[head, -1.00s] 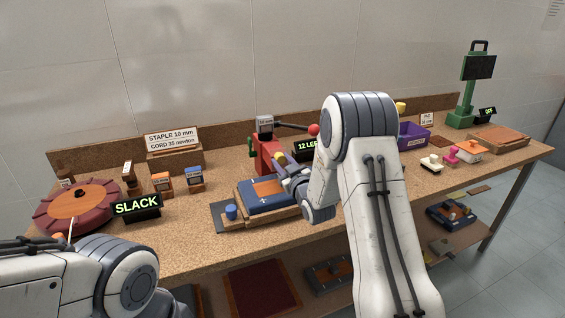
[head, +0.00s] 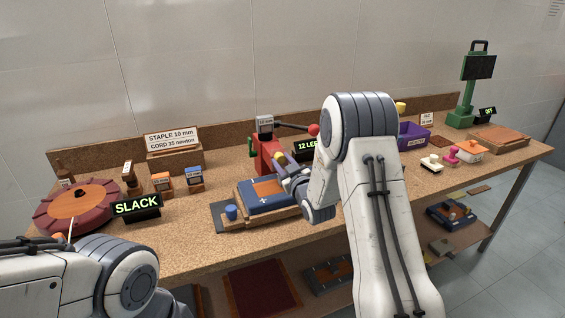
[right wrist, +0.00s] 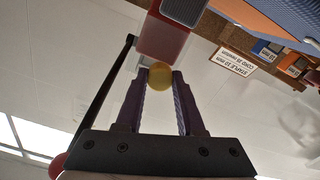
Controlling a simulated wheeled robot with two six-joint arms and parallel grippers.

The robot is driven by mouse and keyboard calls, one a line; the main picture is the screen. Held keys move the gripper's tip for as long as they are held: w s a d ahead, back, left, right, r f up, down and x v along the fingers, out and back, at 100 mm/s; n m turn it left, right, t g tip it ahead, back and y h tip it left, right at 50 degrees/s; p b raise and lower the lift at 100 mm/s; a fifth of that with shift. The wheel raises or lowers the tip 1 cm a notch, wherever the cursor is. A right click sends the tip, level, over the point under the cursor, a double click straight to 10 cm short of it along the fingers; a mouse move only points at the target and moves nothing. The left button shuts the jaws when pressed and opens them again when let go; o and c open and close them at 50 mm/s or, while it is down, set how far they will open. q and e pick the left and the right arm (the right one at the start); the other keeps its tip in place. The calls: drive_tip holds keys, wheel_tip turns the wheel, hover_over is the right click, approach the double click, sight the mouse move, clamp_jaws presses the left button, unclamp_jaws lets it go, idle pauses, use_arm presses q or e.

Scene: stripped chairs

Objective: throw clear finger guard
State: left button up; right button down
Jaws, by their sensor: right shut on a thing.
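The red stapling press (head: 267,156) stands at the back middle of the bench, with a black lever ending in a red ball (head: 313,130). My right gripper (head: 281,163) is at the press's right front side. In the right wrist view its purple fingers (right wrist: 160,85) are shut on a small yellow knob (right wrist: 160,75), close under the red press body (right wrist: 162,38). A pale piece (right wrist: 143,60) beside the knob may be the clear guard; its outline is hard to make out. My left arm crosses the lower left; its gripper is out of view.
A blue and orange pad (head: 265,195) lies on a wooden block before the press, beside a blue knob (head: 231,212). The SLACK display (head: 137,205) and red round tray (head: 77,205) are left. A purple bin (head: 413,137) and stamps (head: 452,155) are right.

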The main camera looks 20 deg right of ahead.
drive_tip(key=shift+f, duration=0.15)
wheel_tip(320, 180, down, 4)
drive_tip(key=b, duration=0.4)
drive_tip(key=shift+s, duration=0.1)
drive_tip(key=c, duration=0.5)
unclamp_jaws()
drive_tip(key=shift+r, duration=0.2)
drive_tip(key=s+b, duration=0.1)
drive_tip(key=s, duration=0.9)
drive_tip(key=shift+s+d, duration=0.15)
drive_tip(key=shift+s, duration=0.05)
